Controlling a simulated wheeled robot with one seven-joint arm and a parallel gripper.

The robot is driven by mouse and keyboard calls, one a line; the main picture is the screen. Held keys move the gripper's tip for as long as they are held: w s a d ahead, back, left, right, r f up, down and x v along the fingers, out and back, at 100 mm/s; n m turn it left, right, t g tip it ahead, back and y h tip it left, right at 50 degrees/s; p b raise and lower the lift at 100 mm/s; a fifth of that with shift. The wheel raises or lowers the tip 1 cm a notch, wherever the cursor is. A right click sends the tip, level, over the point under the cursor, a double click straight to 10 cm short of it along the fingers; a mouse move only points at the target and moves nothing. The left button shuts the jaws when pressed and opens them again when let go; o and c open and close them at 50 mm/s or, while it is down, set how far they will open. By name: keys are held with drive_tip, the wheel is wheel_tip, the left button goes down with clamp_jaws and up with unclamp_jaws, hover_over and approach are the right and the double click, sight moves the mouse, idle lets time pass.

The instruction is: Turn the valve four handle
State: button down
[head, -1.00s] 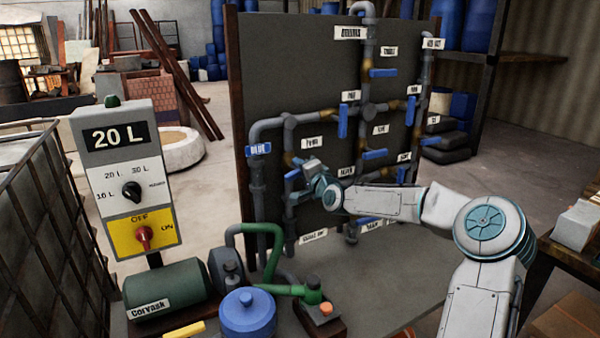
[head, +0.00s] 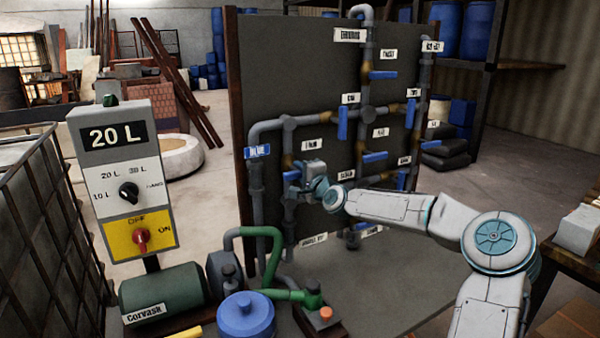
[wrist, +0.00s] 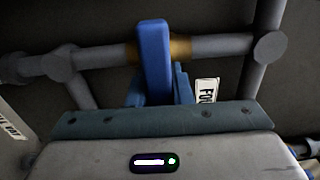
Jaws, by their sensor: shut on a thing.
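A blue valve handle (wrist: 153,60) stands across a grey pipe in the wrist view, in front of a brass-coloured valve body (wrist: 181,49). A white label (wrist: 207,90) beside it is partly hidden and shows only "FO". My gripper (wrist: 158,90) is shut on this handle, with a blue-teal finger on either side of it. In the head view my gripper (head: 298,180) is at the left part of the pipe panel, on the blue handle below a small label (head: 312,145) too small to read surely. My gripper partly covers that handle and its valve there.
The dark panel (head: 300,60) carries grey pipes and several other blue handles, such as one to the right (head: 375,157) and one above (head: 343,123). A control box (head: 125,175) reading 20 L, a green motor (head: 165,293) and a blue lidded pot (head: 246,316) stand in front, left.

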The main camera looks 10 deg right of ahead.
drive_tip(key=c, duration=1.3)
unclamp_jaws()
drive_tip(key=shift+s, duration=0.1)
drive_tip(key=b+v, duration=0.2)
drive_tip(key=v, duration=1.1)
drive_tip(key=shift+s, duration=0.3)
drive_tip(key=shift+d, duration=0.15)
drive_tip(key=s+a+f+n+g, duration=0.3)
drive_tip(key=a+f+n+g, duration=0.3)
drive_tip(key=a+f, duration=0.5)
drive_tip(key=s+f+n+g+h+p, duration=0.1)
drive_tip(key=s+f+n+g+h, duration=0.25)
drive_tip(key=s+f, duration=0.4)
drive_tip(key=s+d+r+n+g, duration=0.1)
drive_tip(key=s+d+r, duration=0.1)
drive_tip(key=s, duration=0.6)
drive_tip(key=s+d+r+n+g+h+p, duration=0.1)
drive_tip(key=s+d+r+n+g, duration=0.1)
drive_tip(key=s, duration=0.7)
drive_tip(key=s+d+r+n+g+h, duration=0.1)
drive_tip(key=s+r, duration=0.3)
drive_tip(key=s, duration=0.4)
drive_tip(key=shift+s+d+r+n+g+p, duration=0.3)
drive_tip(key=shift+s+d+n+g+p, duration=0.1)
drive_tip(key=shift+d+n+g, duration=0.1)
